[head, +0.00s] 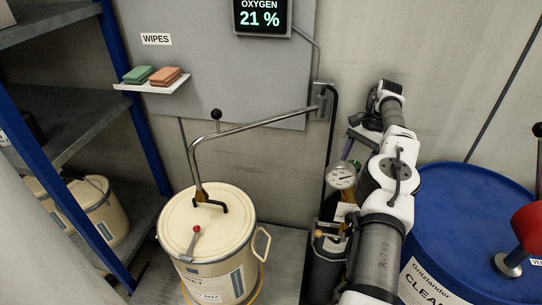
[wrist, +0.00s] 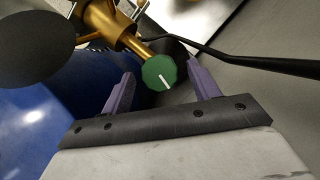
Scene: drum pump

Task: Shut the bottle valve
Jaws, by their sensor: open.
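The bottle valve shows in the wrist view as a green round knob (wrist: 155,76) with a white line, on a brass stem and body (wrist: 112,25). My gripper (wrist: 159,66) is open, with one purple finger on each side of the knob. I cannot tell whether either finger touches it. In the head view my gripper (head: 346,152) points down behind the pressure gauge (head: 341,176) on top of the dark gas bottle (head: 327,262).
A cream drum (head: 207,225) with a bent metal pipe (head: 250,125) stands left of the bottle. A blue drum (head: 470,205) stands close on the right. A black hose (wrist: 255,62) passes close by the knob. A wipes shelf (head: 150,86) hangs on the wall.

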